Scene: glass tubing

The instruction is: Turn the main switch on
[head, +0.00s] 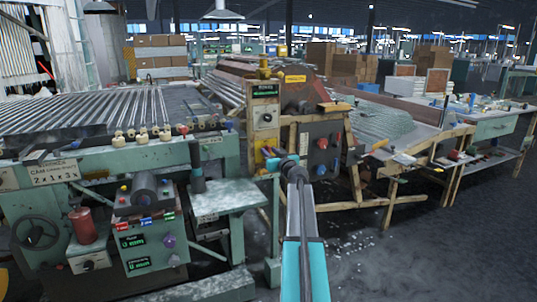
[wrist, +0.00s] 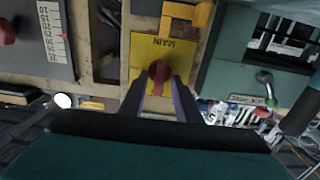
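The main switch is a red knob (wrist: 159,72) on a yellow plate (wrist: 190,52) marked MAIN, which appears upside down in the wrist view. The plate is fixed to a beige panel. My gripper (wrist: 160,86) reaches toward the plate with its two fingers apart, one on each side of the red knob. Narrow gaps seem to show between knob and fingers; contact cannot be made out. In the head view my gripper (head: 272,160) is at the front of the beige cabinet, and my arm and gripper mostly hide the switch there.
A yellow bracket (wrist: 188,14) sits close to the plate in the wrist view. A grey panel with red and dark knobs (head: 320,150) is just right of my gripper. A green machine with rollers (head: 120,105) stands left. Open floor (head: 440,245) lies to the right.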

